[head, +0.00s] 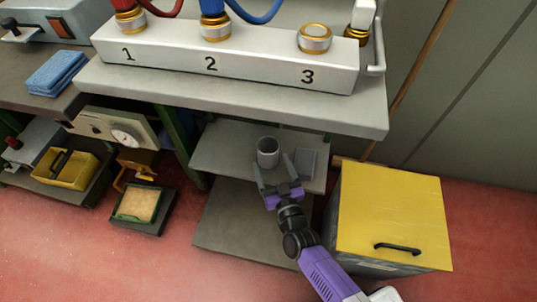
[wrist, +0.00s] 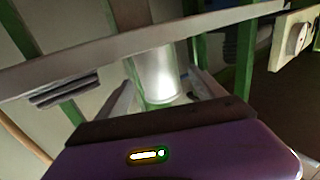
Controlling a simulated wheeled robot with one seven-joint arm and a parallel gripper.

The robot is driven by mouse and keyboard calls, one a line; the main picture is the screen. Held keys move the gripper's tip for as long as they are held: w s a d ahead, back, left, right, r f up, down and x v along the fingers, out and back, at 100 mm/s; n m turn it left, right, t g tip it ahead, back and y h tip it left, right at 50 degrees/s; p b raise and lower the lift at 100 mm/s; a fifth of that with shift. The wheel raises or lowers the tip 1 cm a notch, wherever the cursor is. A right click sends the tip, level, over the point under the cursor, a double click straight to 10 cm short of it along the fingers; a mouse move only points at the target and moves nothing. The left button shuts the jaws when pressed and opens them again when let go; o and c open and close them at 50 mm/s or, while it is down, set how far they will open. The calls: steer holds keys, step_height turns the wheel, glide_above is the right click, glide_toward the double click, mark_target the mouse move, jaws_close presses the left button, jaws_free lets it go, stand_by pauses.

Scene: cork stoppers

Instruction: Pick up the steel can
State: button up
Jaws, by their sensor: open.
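The steel can (head: 267,153), a plain grey cylinder with an open top, stands upright on the grey lower shelf under the bench. In the wrist view the can (wrist: 157,82) shows pale and shiny, beyond and between my fingers, with a pale grey edge crossing in front of its upper part. My gripper (head: 273,171) is open, just in front of the can, with one finger toward each side of it. In the wrist view both fingers of my gripper (wrist: 163,95) are spread apart. I cannot tell whether either finger touches the can.
A flat grey block (head: 305,164) sits close to the can's right. The bench top (head: 230,103) overhangs above, with a numbered white manifold (head: 262,72) on it. A yellow-lidded box (head: 388,208) stands right of my arm. A green tray (head: 137,204) lies at left. Red floor is free between.

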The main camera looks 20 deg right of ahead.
mark_target(271, 160)
steer(key=w, duration=0.1)
steer(key=w+b, duration=0.1)
steer(key=w, duration=0.1)
steer(key=w+b, duration=0.1)
steer(key=w, duration=0.1)
steer(key=shift+w+d, duration=0.1)
steer(key=shift+d, duration=0.3)
steer(key=c, duration=1.5)
